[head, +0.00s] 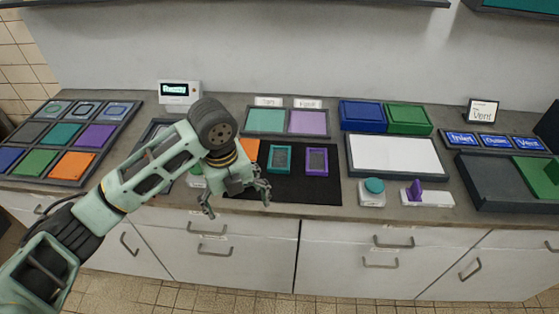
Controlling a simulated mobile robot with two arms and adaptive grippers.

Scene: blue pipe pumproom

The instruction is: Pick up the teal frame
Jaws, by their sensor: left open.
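The teal frame (270,159) is a small upright rectangle with a dark middle, lying on the black mat (320,188) on the counter. A purple frame (317,149) lies to its right on the same mat. My left gripper (237,203) is open, with nothing between its fingers. It hangs at the front edge of the counter, in front of and a little left of the teal frame, and appears apart from it. An orange piece (249,149) beside the teal frame is partly hidden by my left gripper. My right gripper is not in view.
A tray with teal and lilac panels (307,122) stands behind the mat. At left is a dark rack of coloured tiles (72,180). To the right are a white-topped tray (396,155), blue (360,114) and green (408,117) boxes, a round teal button (374,186) and a purple-tabbed block (427,198).

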